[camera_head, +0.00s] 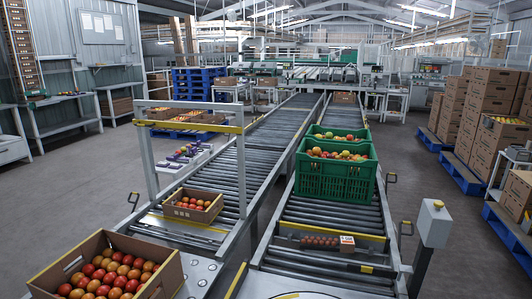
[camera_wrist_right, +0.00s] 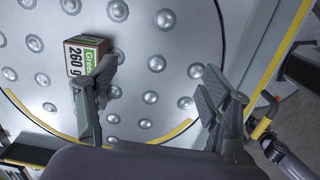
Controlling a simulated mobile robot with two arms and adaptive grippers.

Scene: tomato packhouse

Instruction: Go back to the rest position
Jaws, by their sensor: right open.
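My right gripper (camera_wrist_right: 155,78) shows in the right wrist view with its two dark fingers spread apart and nothing between them. A small carton (camera_wrist_right: 84,56) with a white and green label reading "260 g" sits beyond the left finger, which partly covers it. I cannot tell whether finger and carton touch. Below is a grey metal plate (camera_wrist_right: 135,60) with round steel balls. Neither gripper shows in the head view.
Two roller conveyors run away from me. A tomato carton (camera_head: 92,258) stands at front left, a smaller one (camera_head: 194,203) on the left conveyor. Green crates (camera_head: 336,182) stand on the right conveyor. A grey post (camera_head: 433,225) stands beside it.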

